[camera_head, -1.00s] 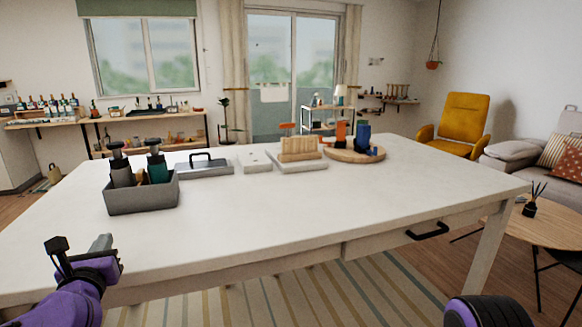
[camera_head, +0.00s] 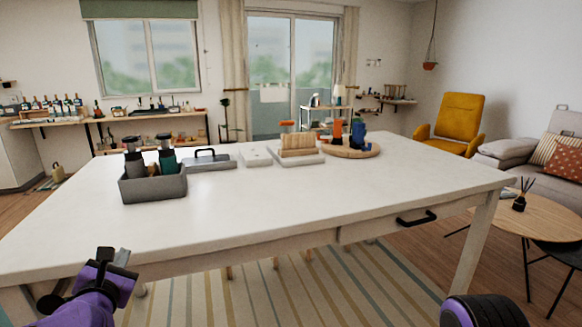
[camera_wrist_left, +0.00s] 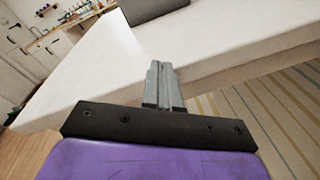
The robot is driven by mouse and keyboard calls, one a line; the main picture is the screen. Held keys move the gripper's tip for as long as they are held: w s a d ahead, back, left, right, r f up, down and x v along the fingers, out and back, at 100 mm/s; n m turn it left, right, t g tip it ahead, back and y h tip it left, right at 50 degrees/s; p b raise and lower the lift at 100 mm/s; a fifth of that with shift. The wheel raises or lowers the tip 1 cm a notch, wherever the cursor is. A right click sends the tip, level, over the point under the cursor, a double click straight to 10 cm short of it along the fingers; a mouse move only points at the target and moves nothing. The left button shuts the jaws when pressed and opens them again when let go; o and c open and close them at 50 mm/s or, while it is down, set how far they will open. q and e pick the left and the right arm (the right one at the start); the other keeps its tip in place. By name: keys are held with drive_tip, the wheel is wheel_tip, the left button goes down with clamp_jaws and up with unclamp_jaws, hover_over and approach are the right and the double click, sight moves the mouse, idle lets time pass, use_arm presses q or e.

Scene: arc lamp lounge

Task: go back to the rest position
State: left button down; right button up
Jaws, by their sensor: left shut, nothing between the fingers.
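My left gripper (camera_head: 112,257) is at the lower left of the head view, in front of the white table's near edge. In the left wrist view its two grey fingers (camera_wrist_left: 164,85) are together with nothing between them. A purple and black part of my right arm (camera_head: 484,311) shows at the bottom right of the head view. The right gripper is out of view.
The white table (camera_head: 270,205) fills the middle, its front half bare. A grey caddy (camera_head: 153,186) with bottles, a flat grey case (camera_head: 210,163), a block on a white board (camera_head: 298,146) and a round wooden tray (camera_head: 350,151) stand on it.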

use_arm(q)
drive_tip(key=s+d+f+m+g+h+p, duration=0.1)
drive_tip(key=s+d+f+m+g, duration=0.2)
drive_tip(key=f+m, duration=0.4)
drive_tip(key=s+d+f+m+g+h, duration=0.1)
drive_tip(key=s+d+f+m+g, duration=0.25)
drive_tip(key=f, duration=0.65)
drive_tip(key=s+d+f+m+g+h+p, duration=0.1)
drive_tip(key=s+d+f+m, duration=0.2)
drive_tip(key=s+f+m, duration=0.4)
drive_tip(key=s+a+f+m+g+y+p, duration=0.1)
drive_tip(key=s+f+m, duration=0.3)
drive_tip(key=s, duration=0.6)
drive_tip(key=s+a+f+m+g+y+p, duration=0.1)
drive_tip(key=s+f+m+g, duration=0.3)
drive_tip(key=s+f, duration=0.4)
drive_tip(key=shift+s+a+m, duration=0.45)
drive_tip(key=shift+s+a, duration=0.25)
drive_tip(key=shift+s, duration=0.45)
drive_tip(key=shift+g, duration=0.25)
